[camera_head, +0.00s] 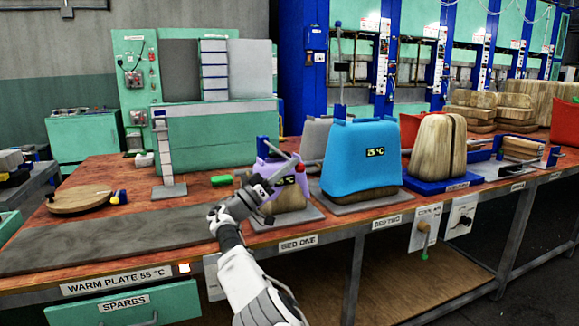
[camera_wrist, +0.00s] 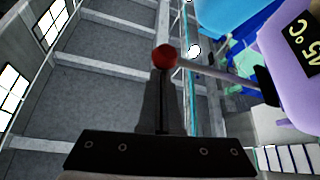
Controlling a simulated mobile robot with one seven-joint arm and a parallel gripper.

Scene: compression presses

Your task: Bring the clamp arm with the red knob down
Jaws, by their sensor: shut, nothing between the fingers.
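The red knob (camera_wrist: 165,57) is at the end of a thin grey clamp arm (camera_wrist: 218,76) in the wrist view. This arm runs right to a dark mount by the purple press form (camera_wrist: 285,60), which has a temperature display. In the head view the purple form (camera_head: 290,180) stands at bed one, partly hidden behind my gripper (camera_head: 262,188). In the wrist view my shut, empty gripper (camera_wrist: 163,76) has its fingertips right at the knob in the picture; I cannot tell whether they touch it.
A blue form (camera_head: 361,160) stands right of the purple one at bed two. A white upright post (camera_head: 168,155) stands left, behind the grey warm plate (camera_head: 110,235). A round wooden board (camera_head: 80,199) lies further left. Ceiling panels fill the wrist view's background.

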